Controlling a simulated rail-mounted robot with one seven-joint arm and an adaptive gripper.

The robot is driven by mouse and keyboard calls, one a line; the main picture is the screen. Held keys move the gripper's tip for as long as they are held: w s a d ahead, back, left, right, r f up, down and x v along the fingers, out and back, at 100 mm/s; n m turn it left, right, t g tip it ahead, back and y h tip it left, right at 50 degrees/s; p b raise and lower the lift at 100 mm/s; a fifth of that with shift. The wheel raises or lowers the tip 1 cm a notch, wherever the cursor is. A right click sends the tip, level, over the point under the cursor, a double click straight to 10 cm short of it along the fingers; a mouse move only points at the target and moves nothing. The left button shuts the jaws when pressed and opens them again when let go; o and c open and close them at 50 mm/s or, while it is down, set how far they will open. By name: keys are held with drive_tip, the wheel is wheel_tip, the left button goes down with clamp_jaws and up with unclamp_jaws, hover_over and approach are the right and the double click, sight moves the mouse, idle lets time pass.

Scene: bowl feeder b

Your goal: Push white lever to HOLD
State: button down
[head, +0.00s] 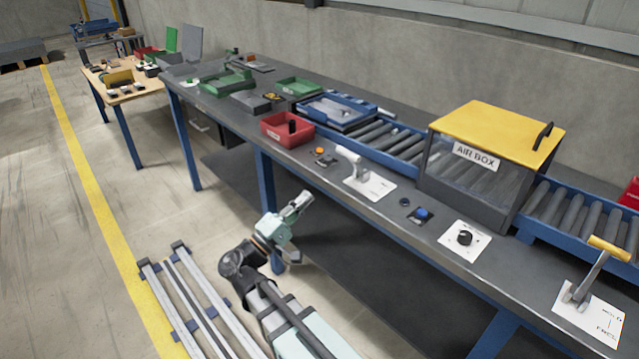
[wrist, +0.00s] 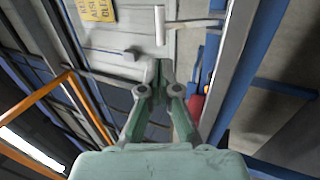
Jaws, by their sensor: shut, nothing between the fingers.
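The white lever (head: 349,160) stands up from a white plate (head: 377,190) on the front edge of the long bench in the head view. It has a crosswise white handle; the small lettering on its plate is too small to read. My gripper (head: 306,197) is in front of the bench, left of and below the lever in the picture, apart from it. In the wrist view a white T-shaped piece that looks like the lever (wrist: 161,27) shows just beyond my fingertips (wrist: 158,68). The fingers are together and empty.
A red bin (head: 287,131) and an orange button (head: 319,150) sit left of the lever. The blue button (head: 422,213), black knob plate (head: 465,240) and yellow-handled lever (head: 596,265) lie to the right. The air box (head: 480,160) stands behind on the roller conveyor.

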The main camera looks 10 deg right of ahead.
sight(347, 157)
drive_tip(key=p+x, duration=0.1)
drive_tip(key=x, duration=1.2)
drive_tip(key=shift+d, duration=0.2)
drive_tip(key=shift+p, duration=0.3)
